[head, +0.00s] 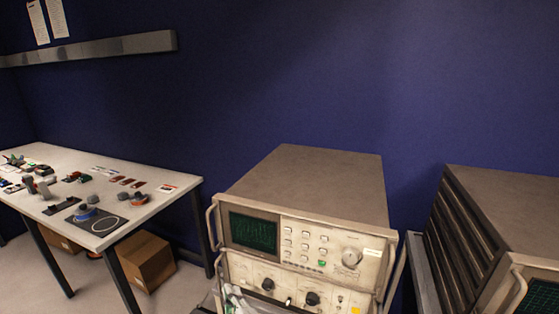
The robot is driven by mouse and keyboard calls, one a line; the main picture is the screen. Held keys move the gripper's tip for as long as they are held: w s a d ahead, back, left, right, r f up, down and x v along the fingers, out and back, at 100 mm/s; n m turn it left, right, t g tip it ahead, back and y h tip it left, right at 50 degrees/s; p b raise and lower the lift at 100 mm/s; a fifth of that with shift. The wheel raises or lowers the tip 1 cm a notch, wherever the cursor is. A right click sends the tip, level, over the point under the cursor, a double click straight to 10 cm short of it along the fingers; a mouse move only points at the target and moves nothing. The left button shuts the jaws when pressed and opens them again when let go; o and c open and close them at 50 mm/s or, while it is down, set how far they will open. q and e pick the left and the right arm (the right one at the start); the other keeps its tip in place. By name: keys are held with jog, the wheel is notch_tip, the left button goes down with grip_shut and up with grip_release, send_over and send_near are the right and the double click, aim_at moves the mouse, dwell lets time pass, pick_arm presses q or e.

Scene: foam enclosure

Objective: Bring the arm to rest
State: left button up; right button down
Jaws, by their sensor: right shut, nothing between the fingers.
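My left gripper is not in view.
The instrument has a green screen, knobs and side handles. A second instrument (510,215) stands at the right. A white table (150,182) with several small parts is at the left, with a cardboard box (146,261) below. The blue wall (300,80) is behind.

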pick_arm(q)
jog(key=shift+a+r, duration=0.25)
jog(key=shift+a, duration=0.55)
pick_arm(e)
jog(key=shift+w+f, duration=0.7)
jog(key=shift+f, duration=0.1)
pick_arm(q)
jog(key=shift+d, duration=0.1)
pick_arm(e)
jog(key=shift+d, duration=0.1)
